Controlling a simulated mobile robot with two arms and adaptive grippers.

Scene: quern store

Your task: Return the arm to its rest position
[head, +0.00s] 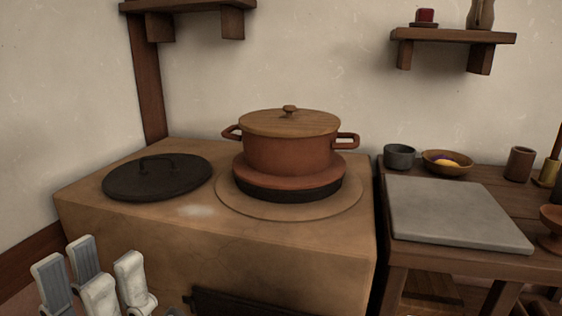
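My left gripper (92,277) shows at the bottom left, in front of the clay stove (290,255). Its white and grey fingers point up and stand apart, with nothing visible between them. It looks open and empty, and it touches nothing that I can see. The rest of the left arm is below the picture edge. My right gripper is not in view.
A reddish lidded pot (290,155) stands on the stove's right burner. A dark round lid (157,178) lies at left. A side table (500,187) at right bears a grey stone slab (455,212), a dark cup (399,157) and a bowl (447,162). Shelves hang above.

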